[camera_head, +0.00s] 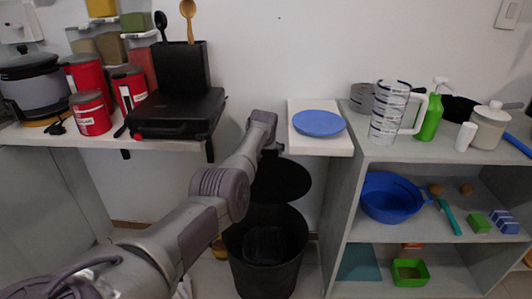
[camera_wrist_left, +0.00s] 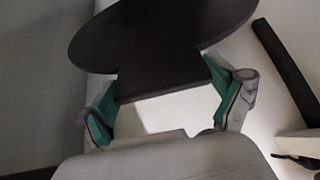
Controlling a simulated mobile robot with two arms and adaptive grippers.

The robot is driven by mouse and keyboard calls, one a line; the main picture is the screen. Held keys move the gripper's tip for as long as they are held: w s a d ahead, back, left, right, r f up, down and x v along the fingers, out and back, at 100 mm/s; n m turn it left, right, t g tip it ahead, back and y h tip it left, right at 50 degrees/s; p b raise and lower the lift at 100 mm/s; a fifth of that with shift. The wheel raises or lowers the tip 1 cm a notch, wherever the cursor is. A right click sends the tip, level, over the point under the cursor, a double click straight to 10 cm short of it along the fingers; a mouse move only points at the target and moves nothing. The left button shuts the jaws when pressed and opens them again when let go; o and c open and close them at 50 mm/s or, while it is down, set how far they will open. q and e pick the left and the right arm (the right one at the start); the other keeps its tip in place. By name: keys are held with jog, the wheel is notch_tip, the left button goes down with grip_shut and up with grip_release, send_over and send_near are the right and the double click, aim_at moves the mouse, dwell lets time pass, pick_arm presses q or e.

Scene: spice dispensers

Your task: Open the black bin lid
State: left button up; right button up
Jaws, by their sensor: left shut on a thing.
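The black bin (camera_head: 241,268) stands on the floor between the shelf units, and its open mouth and dark inside show in the head view. Its round black lid (camera_head: 282,182) is up above the back of the rim, apart from most of the mouth. My left gripper (camera_head: 270,150) is at the upper edge of the lid. In the left wrist view the lid (camera_wrist_left: 165,40) is a large dark disc with a straight-edged tab, and the green-padded fingers of the gripper (camera_wrist_left: 165,100) are on both sides of that tab. My right gripper is not in view.
A shelf with a black case (camera_head: 180,112) and red canisters (camera_head: 92,112) is on the left. A shelf board with a blue plate (camera_head: 319,123) is right of my gripper. Shelves with a blue bowl (camera_head: 388,205) stand right of the bin.

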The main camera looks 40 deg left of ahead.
pick_arm(q)
jog(key=shift+r, duration=0.1)
jog(key=o, duration=1.3)
jog(key=v, duration=1.2)
jog(key=shift+s, duration=0.1)
